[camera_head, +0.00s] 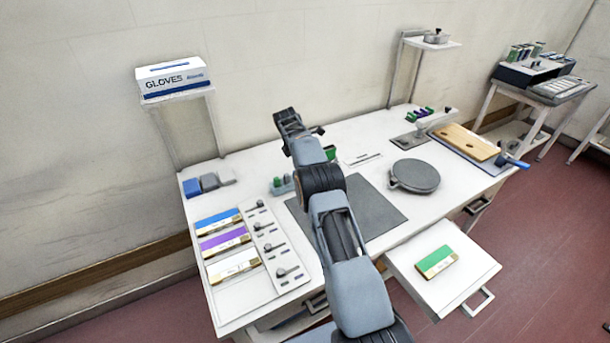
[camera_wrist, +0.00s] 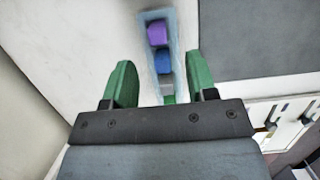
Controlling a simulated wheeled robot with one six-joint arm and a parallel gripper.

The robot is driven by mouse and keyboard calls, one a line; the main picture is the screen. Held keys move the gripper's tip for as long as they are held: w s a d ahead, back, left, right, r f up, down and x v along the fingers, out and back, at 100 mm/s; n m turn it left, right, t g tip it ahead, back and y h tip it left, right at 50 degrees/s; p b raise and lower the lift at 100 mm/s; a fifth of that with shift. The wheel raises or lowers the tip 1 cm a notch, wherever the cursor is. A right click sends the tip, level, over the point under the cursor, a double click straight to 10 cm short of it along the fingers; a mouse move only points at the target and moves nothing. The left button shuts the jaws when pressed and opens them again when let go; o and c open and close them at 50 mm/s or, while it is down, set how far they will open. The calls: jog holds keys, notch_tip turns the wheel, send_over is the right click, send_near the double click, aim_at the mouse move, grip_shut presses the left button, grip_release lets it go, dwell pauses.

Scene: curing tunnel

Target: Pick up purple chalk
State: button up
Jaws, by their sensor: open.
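The purple chalk (camera_wrist: 157,34) is a small block at the far end of a narrow light-blue tray (camera_wrist: 155,14) in the wrist view. A blue piece, a grey piece and a green piece lie below it in the same row. My gripper (camera_wrist: 160,78) is open, with its green fingers on either side of the tray's line and nothing between them. The purple chalk lies beyond the fingertips in the picture. In the head view my gripper (camera_head: 299,128) is over the back of the table. The tray (camera_head: 283,188) is partly hidden by my arm there, and I cannot see the purple chalk.
A dark mat (camera_head: 378,212) lies beside the tray. A round grey plate (camera_head: 415,176) stands right of it. Blue, purple and white labelled boxes (camera_head: 224,243) lie at the left. A glove box (camera_head: 171,75) sits on a raised shelf. An open drawer (camera_head: 462,272) juts out in front.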

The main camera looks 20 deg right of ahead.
jog(key=shift+p+x, duration=0.9)
jog(key=shift+x, duration=2.05)
jog(key=shift+w, duration=0.1)
grip_shut()
jog(key=shift+r, duration=0.1)
